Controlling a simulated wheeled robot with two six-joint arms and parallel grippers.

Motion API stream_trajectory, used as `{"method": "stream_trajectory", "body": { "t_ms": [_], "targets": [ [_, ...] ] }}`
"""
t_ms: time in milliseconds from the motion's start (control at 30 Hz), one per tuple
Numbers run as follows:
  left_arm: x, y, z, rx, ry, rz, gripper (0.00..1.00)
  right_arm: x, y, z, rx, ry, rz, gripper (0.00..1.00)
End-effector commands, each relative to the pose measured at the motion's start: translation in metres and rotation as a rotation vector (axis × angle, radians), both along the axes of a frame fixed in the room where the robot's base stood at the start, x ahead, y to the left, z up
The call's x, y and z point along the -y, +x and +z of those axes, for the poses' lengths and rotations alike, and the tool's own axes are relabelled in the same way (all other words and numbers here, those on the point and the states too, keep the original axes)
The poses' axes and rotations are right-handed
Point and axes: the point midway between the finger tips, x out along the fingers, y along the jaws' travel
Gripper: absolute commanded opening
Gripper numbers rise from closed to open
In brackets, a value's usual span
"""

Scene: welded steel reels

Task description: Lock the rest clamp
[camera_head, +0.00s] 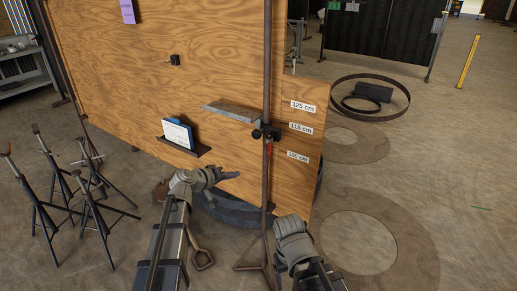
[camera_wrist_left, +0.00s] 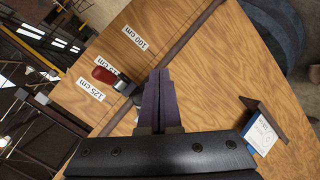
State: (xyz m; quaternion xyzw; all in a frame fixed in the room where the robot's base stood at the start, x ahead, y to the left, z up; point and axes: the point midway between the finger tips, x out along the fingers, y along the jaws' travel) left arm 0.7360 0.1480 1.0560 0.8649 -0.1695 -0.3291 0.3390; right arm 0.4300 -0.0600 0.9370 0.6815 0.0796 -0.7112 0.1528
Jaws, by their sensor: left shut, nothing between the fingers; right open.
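The rest clamp (camera_head: 266,133) is a dark block on a thin upright steel post (camera_head: 267,70), level with the 115 cm label. Its red handle (camera_head: 269,149) hangs below it; in the left wrist view the red handle (camera_wrist_left: 104,76) shows left of the fingers. A flat grey rest plate (camera_head: 232,111) sticks out left of the clamp. My left gripper (camera_head: 236,175) is shut and empty, below and left of the clamp, apart from it; its closed fingers (camera_wrist_left: 157,98) show in the wrist view. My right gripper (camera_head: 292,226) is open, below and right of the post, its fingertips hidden.
A plywood board (camera_head: 120,75) stands behind the post, with height labels (camera_head: 302,106) and a small shelf (camera_head: 186,146) holding a blue-and-white box (camera_head: 178,133). Several steel stands (camera_head: 45,195) are at left. Steel rings (camera_head: 370,98) lie at back right. The right floor is mostly clear.

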Motion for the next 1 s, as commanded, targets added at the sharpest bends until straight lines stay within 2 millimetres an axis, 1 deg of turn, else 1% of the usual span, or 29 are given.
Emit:
{"method": "stream_trajectory", "body": {
  "t_ms": [33, 100, 200, 333, 467, 567, 667, 767, 1000],
  "targets": [
    [-0.004, 0.001, 0.015, -0.013, -0.117, 0.023, 0.00, 0.000, 0.000, 0.004, 0.000, 0.000, 0.000, 0.79],
    [-0.007, 0.000, 0.034, -0.031, -0.272, 0.044, 0.00, 0.000, 0.000, 0.006, 0.000, 0.000, 0.000, 0.79],
    [-0.012, 0.000, 0.056, -0.047, -0.440, 0.061, 0.00, 0.000, 0.000, 0.008, 0.000, 0.000, 0.000, 0.79],
    [-0.017, -0.001, 0.074, -0.057, -0.565, 0.066, 0.00, 0.000, 0.000, 0.009, 0.000, 0.000, 0.000, 0.79],
    [-0.018, -0.002, 0.079, -0.059, -0.604, 0.067, 0.00, 0.000, 0.000, 0.009, 0.000, 0.000, 0.000, 0.79],
    [-0.017, -0.001, 0.079, -0.060, -0.605, 0.066, 0.00, 0.000, 0.000, 0.008, 0.000, 0.000, 0.000, 0.79],
    [-0.013, 0.005, 0.077, -0.060, -0.603, 0.065, 0.00, 0.000, 0.000, 0.007, 0.000, 0.000, 0.000, 0.79],
    [-0.003, 0.017, 0.074, -0.060, -0.603, 0.065, 0.00, 0.000, 0.000, 0.005, 0.000, 0.000, 0.000, 0.79],
    [0.029, 0.055, 0.067, -0.060, -0.601, 0.064, 0.00, 0.000, 0.000, -0.003, 0.000, 0.000, 0.000, 0.79]
  ]
}}
